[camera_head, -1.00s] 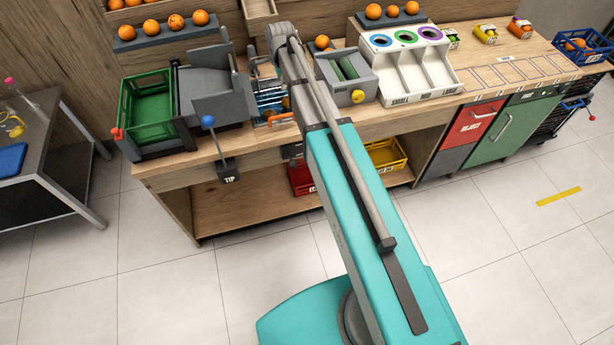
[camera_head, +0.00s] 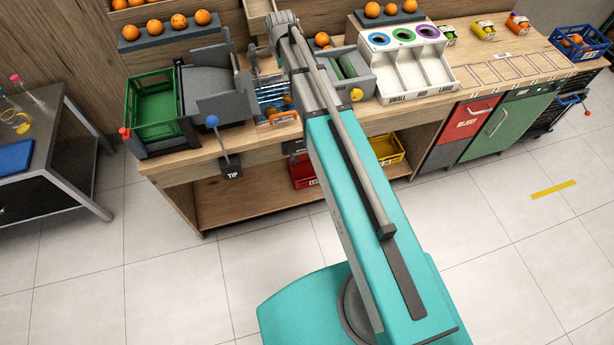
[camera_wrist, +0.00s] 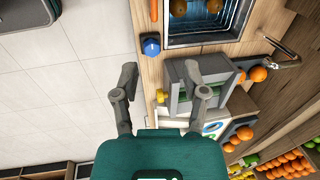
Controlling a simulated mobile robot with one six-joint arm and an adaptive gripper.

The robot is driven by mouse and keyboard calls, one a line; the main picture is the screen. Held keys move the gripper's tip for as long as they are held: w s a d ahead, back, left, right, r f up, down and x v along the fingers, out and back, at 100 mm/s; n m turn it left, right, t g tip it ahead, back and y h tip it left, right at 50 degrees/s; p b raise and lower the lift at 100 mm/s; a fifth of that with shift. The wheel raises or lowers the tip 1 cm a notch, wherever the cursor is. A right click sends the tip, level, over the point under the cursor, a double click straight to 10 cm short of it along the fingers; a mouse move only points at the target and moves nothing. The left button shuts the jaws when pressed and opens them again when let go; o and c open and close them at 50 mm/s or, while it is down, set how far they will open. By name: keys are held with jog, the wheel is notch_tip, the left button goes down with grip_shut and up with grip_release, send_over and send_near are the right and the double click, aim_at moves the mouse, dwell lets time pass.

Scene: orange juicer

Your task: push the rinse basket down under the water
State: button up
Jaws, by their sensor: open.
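The rinse tank (camera_head: 262,88) shows in the head view just left of my arm, with blue slats and an orange handle (camera_head: 284,117) at its front. In the wrist view the tank (camera_wrist: 172,41) is at the top, with oranges inside; its orange handle (camera_wrist: 154,10) is at its left edge. The rinse basket cannot be told clearly from the tank, nor its depth in the water. My gripper (camera_wrist: 161,70) is open and empty, its fingers wide apart, below the tank in the picture and apart from the handle.
A blue knob (camera_wrist: 150,46) is beside the tank. A grey box with a yellow knob (camera_head: 356,95) and a white three-part sorter (camera_head: 418,72) stand right of my arm. A green crate (camera_head: 128,105) and a lever marked TIP (camera_head: 231,167) are left. The floor in front is clear.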

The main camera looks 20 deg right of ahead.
jog(key=s+f+n+g+b, duration=0.2)
jog(key=s+f+n+b, duration=1.5)
jog(key=s+f+b, duration=0.6)
jog(key=shift+s+f+n, duration=0.3)
jog(key=shift+s+f, duration=0.05)
jog(key=shift+s, duration=1.95)
dwell(3.4)
